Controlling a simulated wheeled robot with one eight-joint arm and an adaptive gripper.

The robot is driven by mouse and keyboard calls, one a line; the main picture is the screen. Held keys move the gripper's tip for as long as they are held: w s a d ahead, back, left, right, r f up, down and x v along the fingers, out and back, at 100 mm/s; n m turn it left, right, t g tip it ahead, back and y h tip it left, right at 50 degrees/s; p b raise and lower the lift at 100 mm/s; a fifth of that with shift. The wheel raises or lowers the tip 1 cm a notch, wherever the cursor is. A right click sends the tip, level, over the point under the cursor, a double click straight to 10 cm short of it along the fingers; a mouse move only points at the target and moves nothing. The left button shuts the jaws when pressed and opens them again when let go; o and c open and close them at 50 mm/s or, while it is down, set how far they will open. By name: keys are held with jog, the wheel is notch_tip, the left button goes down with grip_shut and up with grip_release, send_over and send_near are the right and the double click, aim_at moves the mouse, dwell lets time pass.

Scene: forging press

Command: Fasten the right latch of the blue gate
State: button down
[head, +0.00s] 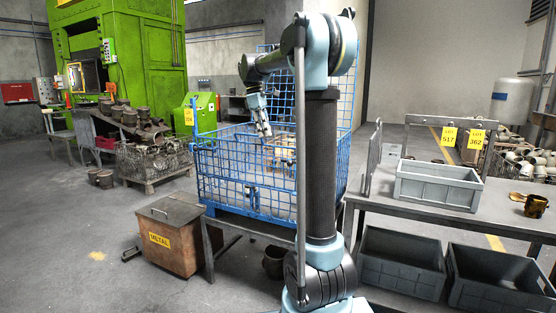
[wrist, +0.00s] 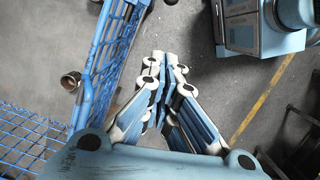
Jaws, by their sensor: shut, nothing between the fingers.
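The blue gate (head: 235,195) is the front wire-mesh side of a blue cage in the middle of the head view. My arm column covers its right part, and I cannot make out the right latch there. My gripper (head: 264,130) points down above the cage, with its fingers together and nothing between them. In the wrist view my gripper (wrist: 165,58) is shut and empty. Blue frame bars and mesh of the cage (wrist: 108,65) stand to its left, apart from the fingers. No latch can be clearly told in the wrist view.
A rusty METAL box (head: 170,238) stands front left of the cage. At right, a grey table bears a grey crate (head: 438,184), with dark crates (head: 400,262) below. A brown cup-like part (wrist: 71,80) lies beyond the bars.

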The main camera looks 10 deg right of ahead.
dwell(0.4)
jog(key=s+d+f, duration=0.2)
jog(key=d+f, duration=0.3)
jog(key=f, duration=0.5)
jog(key=shift+s+d+f, duration=0.2)
jog(key=shift+s+d, duration=0.05)
jog(key=shift+d, duration=0.05)
